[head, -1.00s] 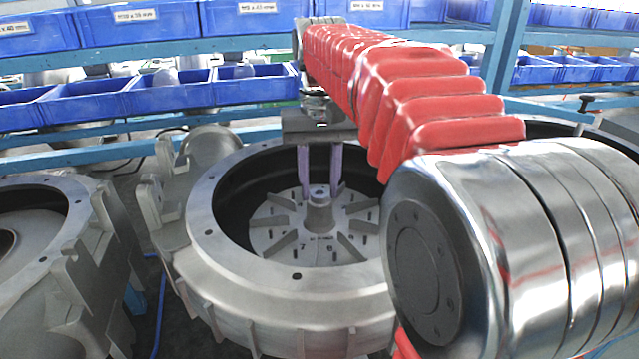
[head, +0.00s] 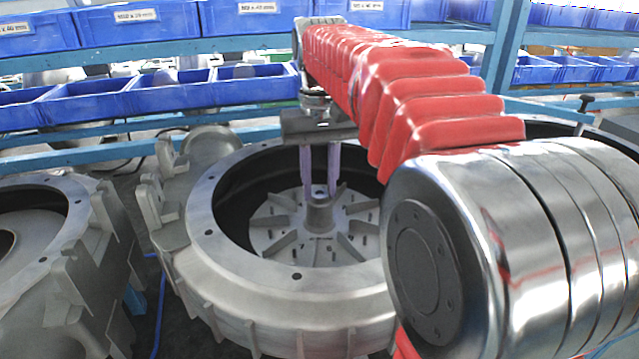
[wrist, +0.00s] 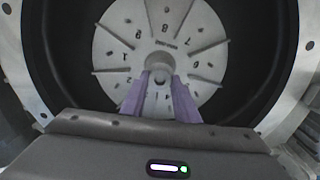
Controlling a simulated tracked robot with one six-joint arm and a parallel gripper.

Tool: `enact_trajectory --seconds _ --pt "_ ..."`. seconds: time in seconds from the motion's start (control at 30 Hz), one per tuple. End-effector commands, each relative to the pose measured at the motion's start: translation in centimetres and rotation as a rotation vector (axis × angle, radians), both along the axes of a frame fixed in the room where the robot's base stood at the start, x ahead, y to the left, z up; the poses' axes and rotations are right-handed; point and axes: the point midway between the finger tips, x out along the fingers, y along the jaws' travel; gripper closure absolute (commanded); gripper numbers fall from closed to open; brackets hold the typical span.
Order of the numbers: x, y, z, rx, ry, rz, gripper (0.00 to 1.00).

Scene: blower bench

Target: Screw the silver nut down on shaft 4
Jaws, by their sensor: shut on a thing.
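My gripper (head: 320,190) reaches down into the middle blower housing, its two purple fingers shut on a small silver piece, which looks like the nut (head: 320,188), at the top of the central hub (head: 320,216). In the wrist view the gripper (wrist: 161,84) has its fingertips on either side of the hub's centre. The hub stands in the middle of a grey disc (head: 274,235) with radial ribs, small dark studs and printed numbers. The fingers partly hide the nut, so its thread and seating cannot be seen.
The housing's wide metal rim (head: 215,235) and dark inner wall surround the fingers. Another housing (head: 40,235) stands at the left. Blue bins (head: 170,97) line the shelves behind. Free room inside the housing lies around the hub, above the ribs.

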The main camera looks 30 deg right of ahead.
Motion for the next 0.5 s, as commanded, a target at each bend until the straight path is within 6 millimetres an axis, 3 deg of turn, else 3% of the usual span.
enact_trajectory --seconds 0.5 --pt "-0.01 0.00 -0.02 0.001 0.000 -0.390 1.00"
